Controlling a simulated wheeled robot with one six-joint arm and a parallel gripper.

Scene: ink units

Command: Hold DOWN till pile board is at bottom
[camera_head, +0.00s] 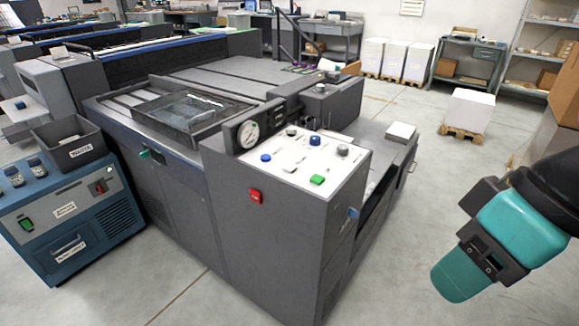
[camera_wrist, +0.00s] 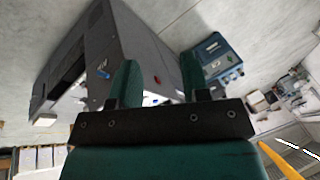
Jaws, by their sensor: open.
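The grey press unit (camera_head: 262,225) stands in the middle of the head view. A red switch (camera_head: 256,196) is on the front face and a blue control (camera_head: 353,213) on the right side. I cannot read a DOWN label or clearly make out the pile board. My gripper (camera_head: 455,277) is at the right, apart from the unit. In the wrist view my gripper (camera_wrist: 158,78) has its two fingers spread and nothing between them.
A blue cabinet (camera_head: 72,215) with a grey bin (camera_head: 70,146) stands left of the unit. A white stack on a pallet (camera_head: 467,112) is behind, at right. Brown boxes (camera_head: 563,95) are at the right edge. The floor between unit and arm is clear.

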